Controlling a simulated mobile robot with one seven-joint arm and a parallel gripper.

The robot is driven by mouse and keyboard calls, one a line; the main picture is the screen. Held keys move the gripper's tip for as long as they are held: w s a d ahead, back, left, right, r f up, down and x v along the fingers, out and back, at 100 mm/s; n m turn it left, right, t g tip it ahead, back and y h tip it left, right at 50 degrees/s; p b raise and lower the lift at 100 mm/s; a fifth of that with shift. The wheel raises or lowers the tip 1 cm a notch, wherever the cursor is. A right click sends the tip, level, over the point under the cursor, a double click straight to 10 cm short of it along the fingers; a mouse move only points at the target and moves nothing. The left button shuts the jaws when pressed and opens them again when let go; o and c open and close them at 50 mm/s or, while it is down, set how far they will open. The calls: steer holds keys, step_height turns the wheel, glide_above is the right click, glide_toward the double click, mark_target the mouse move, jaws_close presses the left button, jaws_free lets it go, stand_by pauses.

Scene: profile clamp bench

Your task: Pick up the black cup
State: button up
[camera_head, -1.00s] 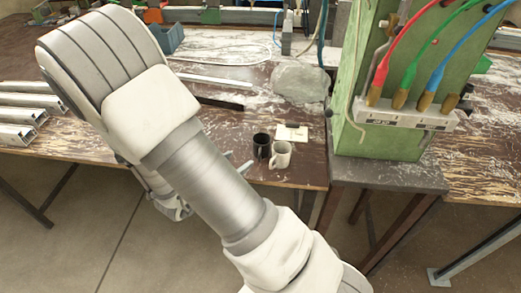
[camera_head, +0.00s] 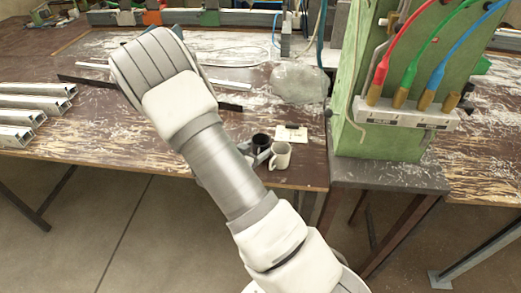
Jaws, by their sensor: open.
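The black cup (camera_head: 260,141) stands near the front edge of the brown workbench. My arm crosses the view and hides most of my gripper (camera_head: 257,157). Only a grey finger part shows past the arm, at the front left of the black cup and very close to it. My gripper is open and the cup stands upright. Whether the finger touches the cup cannot be told. A white mug (camera_head: 280,155) stands just to the right and in front of the black cup.
A small pale card or block (camera_head: 291,133) lies behind the mug. A clear plastic bag (camera_head: 299,83) lies farther back. A green machine post (camera_head: 375,130) rises at the right. Metal profiles (camera_head: 35,110) lie at the left. The bench left of the arm is mostly clear.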

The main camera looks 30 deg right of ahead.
steer(key=c, duration=1.2)
